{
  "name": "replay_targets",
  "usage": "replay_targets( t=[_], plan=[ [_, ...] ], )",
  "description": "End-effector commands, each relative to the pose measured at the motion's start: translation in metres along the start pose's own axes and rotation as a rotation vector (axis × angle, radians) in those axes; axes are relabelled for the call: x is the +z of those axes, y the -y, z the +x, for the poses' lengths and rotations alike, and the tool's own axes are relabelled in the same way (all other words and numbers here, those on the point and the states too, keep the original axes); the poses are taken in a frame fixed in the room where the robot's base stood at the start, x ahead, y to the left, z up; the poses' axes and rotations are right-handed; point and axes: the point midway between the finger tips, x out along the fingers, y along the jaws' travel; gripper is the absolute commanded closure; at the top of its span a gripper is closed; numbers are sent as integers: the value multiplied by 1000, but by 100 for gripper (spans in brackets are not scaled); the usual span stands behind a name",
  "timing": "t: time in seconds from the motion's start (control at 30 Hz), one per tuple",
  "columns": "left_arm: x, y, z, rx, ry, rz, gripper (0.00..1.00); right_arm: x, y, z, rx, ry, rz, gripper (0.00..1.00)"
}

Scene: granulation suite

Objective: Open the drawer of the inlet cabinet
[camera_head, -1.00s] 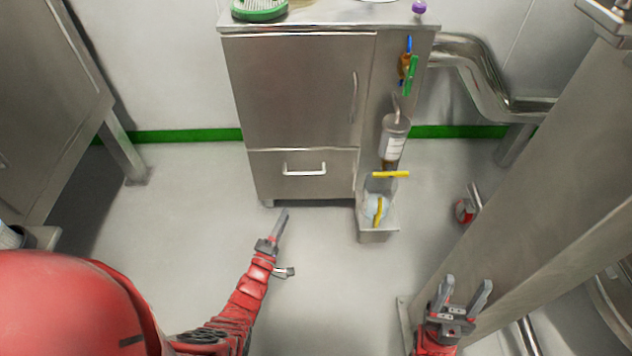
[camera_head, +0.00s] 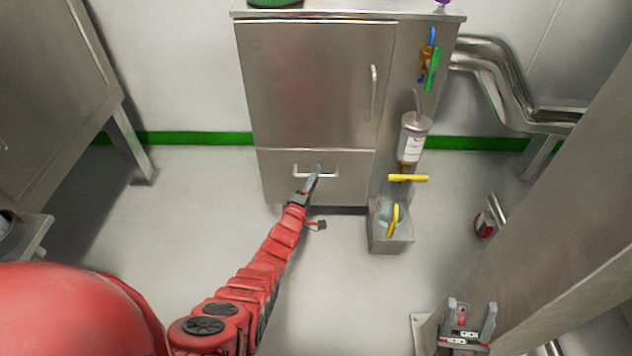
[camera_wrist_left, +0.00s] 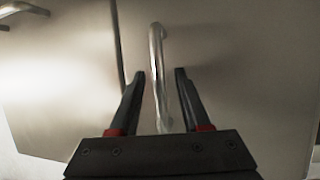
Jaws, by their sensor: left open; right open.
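The inlet cabinet (camera_head: 315,85) is a steel cabinet with a door above and a drawer (camera_head: 277,185) below. The drawer front looks flush with the cabinet, so it is closed. Its bar handle (camera_head: 300,176) is partly hidden behind my left gripper (camera_head: 314,175). In the left wrist view the handle (camera_wrist_left: 157,60) runs between the two open fingers of my left gripper (camera_wrist_left: 157,75); the fingers are apart from it on both sides. My right gripper (camera_head: 467,310) is open and empty at the lower right, away from the cabinet.
A vertical door handle (camera_head: 373,93) is above the drawer. A canister (camera_head: 412,138) and a small steel bin (camera_head: 390,240) with yellow parts are on the cabinet's right side. A large steel column (camera_head: 560,210) stands at right. The floor before the drawer is clear.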

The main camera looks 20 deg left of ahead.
Motion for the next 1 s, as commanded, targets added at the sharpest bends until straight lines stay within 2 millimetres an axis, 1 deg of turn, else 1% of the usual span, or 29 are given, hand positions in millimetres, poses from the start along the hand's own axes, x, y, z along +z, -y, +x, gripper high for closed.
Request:
replay_targets(
  t=[0.1, 0.33, 0.37, 0.4, 0.47, 0.6, 0.63, 1.0],
  plan=[
    [0, 0, 6, 0, 0, 0, 53, 1, 2, -3, -7, 1, 3, 48],
    [0, -1, 6, 0, 0, 0, 53, 1, 2, -2, -8, 2, 3, 48],
    [0, -1, 6, 0, 0, 0, 55, 1, 2, -2, -7, 2, 3, 48],
    [0, -1, 6, 0, 0, 0, 62, 1, 2, -2, -7, 2, 3, 48],
    [0, -1, 6, 0, 0, 0, 73, 1, 2, -2, -7, 2, 3, 48],
    [0, -1, 6, 0, 0, 0, 98, 1, 2, -2, -7, 2, 3, 48],
    [0, -1, 6, 0, 0, 0, 100, 1, 2, -2, -7, 2, 3, 48],
    [0, -1, 6, 0, 0, 0, 100, 1, 2, -2, -7, 2, 3, 48]
  ],
)
